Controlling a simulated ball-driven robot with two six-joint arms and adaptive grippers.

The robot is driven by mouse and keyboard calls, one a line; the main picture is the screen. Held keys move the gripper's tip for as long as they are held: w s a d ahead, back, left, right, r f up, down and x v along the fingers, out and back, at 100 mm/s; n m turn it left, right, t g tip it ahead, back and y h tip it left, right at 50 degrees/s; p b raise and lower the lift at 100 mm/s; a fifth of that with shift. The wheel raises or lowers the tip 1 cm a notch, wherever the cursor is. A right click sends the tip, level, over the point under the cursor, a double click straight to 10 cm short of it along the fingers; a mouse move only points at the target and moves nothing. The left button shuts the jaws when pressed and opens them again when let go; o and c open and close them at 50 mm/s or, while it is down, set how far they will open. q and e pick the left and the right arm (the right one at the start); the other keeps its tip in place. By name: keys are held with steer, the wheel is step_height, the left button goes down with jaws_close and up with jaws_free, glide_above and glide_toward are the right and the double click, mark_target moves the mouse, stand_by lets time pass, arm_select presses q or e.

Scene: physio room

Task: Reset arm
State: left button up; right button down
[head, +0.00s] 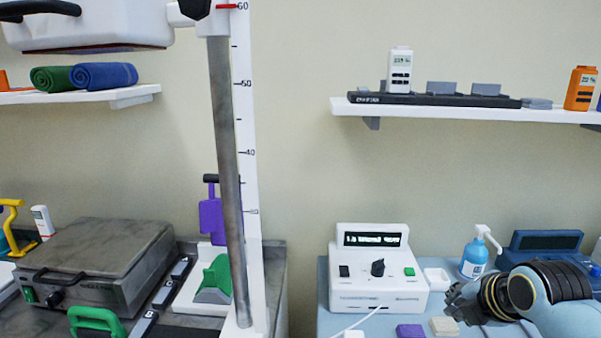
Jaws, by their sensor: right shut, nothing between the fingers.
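My right gripper (461,301) shows at the lower right, dark and shut, with nothing held in it. Its arm comes in from the right edge with a black and yellow wrist. It is over the light blue table, to the right of the white device (376,268) with a lit display and a black knob. My left gripper is not in view.
A blue pump bottle (474,258) and a dark blue device (543,247) stand close behind the right gripper. Purple (410,331) and cream (444,327) blocks lie in front. A grey pole (227,180) with a scale rises left of centre. The wall shelf (470,112) is above.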

steer(key=s+a+r+m+g+h, duration=0.1)
steer(key=s+r+m+g, duration=0.15)
steer(key=s+m, duration=1.1)
steer(key=s+a+r+m+g, duration=0.1)
steer(key=s+r+m+g, duration=0.15)
steer(key=s+m, duration=1.1)
steer(key=s+d+f+n+b, duration=0.15)
steer(key=f+b, duration=0.25)
steer(key=f, duration=0.9)
steer(key=s+d+f+n+g+b, duration=0.15)
steer(key=f+b, duration=0.25)
steer(key=f, duration=0.9)
steer(key=s+f+n+b, duration=0.1)
steer(key=s+f+b, duration=0.25)
steer(key=f, duration=0.85)
arm_select(q)
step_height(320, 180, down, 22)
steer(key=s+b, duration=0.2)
steer(key=b, duration=0.8)
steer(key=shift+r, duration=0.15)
arm_select(e)
steer(key=s+f, duration=0.9)
steer(key=f, duration=0.4)
steer(key=s+d+f, duration=0.1)
steer(key=s+f, duration=0.7)
steer(key=f, duration=0.5)
steer(key=shift+s+f+m+g, duration=0.15)
steer(key=shift+s+m+g, duration=0.15)
steer(key=shift+s+g, duration=0.15)
